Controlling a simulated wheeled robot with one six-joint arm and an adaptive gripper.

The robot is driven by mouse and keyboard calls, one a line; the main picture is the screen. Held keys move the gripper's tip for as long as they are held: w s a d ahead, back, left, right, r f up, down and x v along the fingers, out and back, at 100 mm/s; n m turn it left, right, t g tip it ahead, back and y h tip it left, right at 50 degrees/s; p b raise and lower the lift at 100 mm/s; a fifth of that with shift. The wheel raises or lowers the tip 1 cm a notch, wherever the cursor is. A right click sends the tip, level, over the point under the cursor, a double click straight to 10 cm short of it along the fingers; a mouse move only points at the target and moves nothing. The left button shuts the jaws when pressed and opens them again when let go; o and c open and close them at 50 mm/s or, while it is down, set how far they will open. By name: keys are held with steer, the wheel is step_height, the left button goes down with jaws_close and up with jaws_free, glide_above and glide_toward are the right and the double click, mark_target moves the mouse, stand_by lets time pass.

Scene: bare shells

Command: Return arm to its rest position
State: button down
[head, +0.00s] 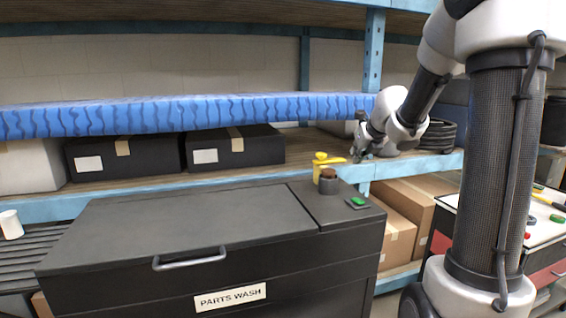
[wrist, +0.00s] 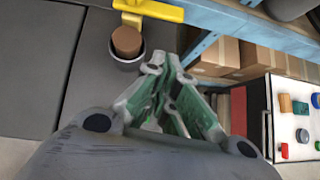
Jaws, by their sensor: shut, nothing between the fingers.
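My arm stands at the right of the head view and reaches left toward the shelf. My gripper (head: 361,155) is shut and empty, in the air near the shelf edge, to the right of a yellow tap-like fitting (head: 321,165). In the wrist view my gripper (wrist: 172,60) shows its green-sided fingers closed together. A dark cup with a brown top (head: 328,181) stands on the parts washer (head: 190,235), below and left of the gripper. The cup with its brown top also shows in the wrist view (wrist: 127,42), left of the fingers, apart from them.
A green button (head: 357,201) sits on the washer's right end. Dark boxes (head: 235,147) lie on the shelf, under a blue wavy-marked beam (head: 190,114). Cardboard boxes (head: 398,230) stand below. A white-topped cart (wrist: 297,115) with small coloured items stands at the right.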

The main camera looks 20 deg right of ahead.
steer(key=s+d+m+g+h, duration=0.2)
steer(key=s+d+m+h, duration=0.4)
steer(key=d+m, duration=0.75)
steer(key=s+a+m+g, duration=0.3)
steer(key=s+m, duration=1)
steer(key=m, duration=0.1)
steer(key=s+a+m+y, duration=0.6)
steer(key=s+a, duration=0.9)
steer(key=a, duration=0.5)
steer(key=shift+s+r+m+y, duration=0.15)
steer(key=shift+s+m+y, duration=0.2)
steer(key=shift+m, duration=0.5)
